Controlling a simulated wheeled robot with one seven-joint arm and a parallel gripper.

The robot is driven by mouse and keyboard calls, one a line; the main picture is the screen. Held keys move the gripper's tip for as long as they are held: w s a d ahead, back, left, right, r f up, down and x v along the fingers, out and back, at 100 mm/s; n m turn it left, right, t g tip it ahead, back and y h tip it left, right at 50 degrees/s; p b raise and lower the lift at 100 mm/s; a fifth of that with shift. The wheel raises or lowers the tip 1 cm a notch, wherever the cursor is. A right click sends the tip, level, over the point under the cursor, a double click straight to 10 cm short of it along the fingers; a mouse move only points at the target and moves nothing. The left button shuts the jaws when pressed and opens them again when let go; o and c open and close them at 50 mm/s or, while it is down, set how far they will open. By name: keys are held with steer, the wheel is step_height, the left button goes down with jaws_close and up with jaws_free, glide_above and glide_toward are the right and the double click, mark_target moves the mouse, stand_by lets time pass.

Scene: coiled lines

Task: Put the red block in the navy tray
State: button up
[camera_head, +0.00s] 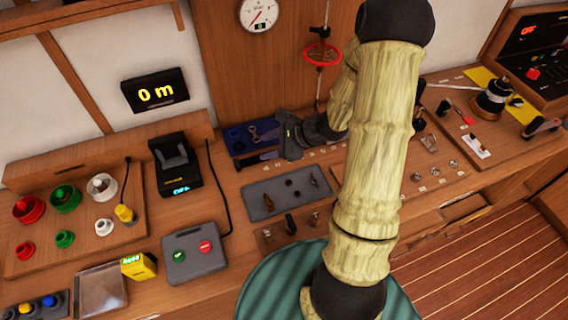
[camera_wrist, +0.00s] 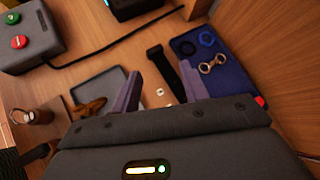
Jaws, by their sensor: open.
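The navy tray (camera_head: 234,141) lies at the back of the bench, left of my gripper (camera_head: 284,146). In the wrist view the navy tray (camera_wrist: 226,83) is right of my fingers and holds dark blue rings and a metal shackle. A small red piece (camera_wrist: 260,101) shows at the tray's near right corner, partly cut off by my gripper body. I cannot tell whether it is the red block. No other red block is clear in either view. My gripper (camera_wrist: 159,76) is open, its two purple-grey fingers apart, with nothing seen held between them.
A black strap-like piece (camera_wrist: 166,72) lies between and beyond my fingers. A grey tray (camera_head: 262,199) with small parts lies nearer on the bench. A grey button box (camera_head: 193,258) stands to its left. A wooden wall (camera_wrist: 270,40) rises beside the navy tray.

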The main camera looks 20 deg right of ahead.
steer(key=s+r+n+g+h, duration=0.1)
steer(key=s+r+n+h, duration=0.3)
steer(key=s+n, duration=0.3)
steer(key=s+a+r+n+g+h, duration=0.1)
steer(key=s+r+n+h, duration=0.3)
steer(key=n, duration=1)
steer(key=s+g, duration=0.1)
steer(key=s, duration=0.2)
steer(key=shift+a+r+g, duration=0.2)
steer(key=shift+r+g, duration=0.1)
steer(key=shift+r, duration=0.05)
